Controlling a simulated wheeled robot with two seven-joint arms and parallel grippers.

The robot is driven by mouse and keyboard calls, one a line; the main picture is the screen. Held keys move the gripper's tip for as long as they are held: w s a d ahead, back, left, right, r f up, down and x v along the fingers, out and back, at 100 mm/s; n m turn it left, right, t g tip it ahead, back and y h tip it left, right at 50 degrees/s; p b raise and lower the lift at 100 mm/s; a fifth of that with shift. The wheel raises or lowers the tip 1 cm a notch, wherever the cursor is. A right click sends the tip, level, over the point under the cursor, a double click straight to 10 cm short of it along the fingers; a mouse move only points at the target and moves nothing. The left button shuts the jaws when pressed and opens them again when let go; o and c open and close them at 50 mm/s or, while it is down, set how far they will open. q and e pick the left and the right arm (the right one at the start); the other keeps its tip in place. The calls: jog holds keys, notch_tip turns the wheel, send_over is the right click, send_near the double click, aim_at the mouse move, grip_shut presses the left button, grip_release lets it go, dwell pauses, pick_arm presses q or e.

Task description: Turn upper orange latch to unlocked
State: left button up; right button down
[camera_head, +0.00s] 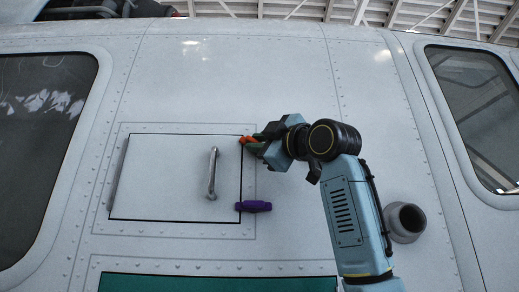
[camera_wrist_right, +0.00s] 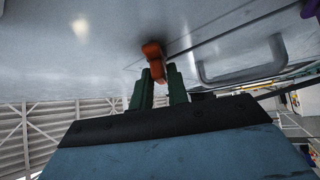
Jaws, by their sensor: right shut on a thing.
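The upper orange latch (camera_head: 246,139) sits at the upper right edge of a rectangular hatch panel (camera_head: 165,180) on the grey fuselage. It also shows in the right wrist view (camera_wrist_right: 154,60), between the two green fingers. My right gripper (camera_head: 254,144) comes in from the right and is shut on the orange latch; the gripper partly hides the latch in the head view. In the right wrist view the right gripper's fingertips (camera_wrist_right: 160,76) stand on both sides of the latch. A purple latch (camera_head: 253,206) lies horizontally across the hatch's lower right edge. My left gripper is not in view.
A metal handle (camera_head: 213,173) stands out from the hatch; it also shows in the right wrist view (camera_wrist_right: 243,64). A hinge rod (camera_head: 118,172) runs along the hatch's left edge. A round grey pipe (camera_head: 405,222) juts out right of my arm. Windows flank the panel.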

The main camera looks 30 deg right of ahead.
jog(key=shift+w+a+f+m+t+h+b, duration=0.15)
jog(key=shift+m+h+b, duration=0.25)
jog(key=shift+m+h, duration=2.85)
jog(key=shift+a+m+t+h+b, duration=0.15)
jog(key=shift+m+t+h+b, duration=0.2)
jog(key=shift+m+h, duration=2.9)
jog(key=shift+w+a+f+m+t+h+b, duration=0.15)
jog(key=shift+m+h+b, duration=0.3)
jog(key=shift+m+h, duration=2.75)
jog(key=m+y, duration=0.1)
jog(key=m, duration=0.1)
jog(key=shift+s+r+m+g, duration=0.1)
jog(key=shift+m+g, duration=0.25)
jog(key=shift+m, duration=0.05)
jog(key=shift+y, duration=0.3)
jog(key=c, duration=1.4)
grip_release()
jog(key=shift+c, duration=0.2)
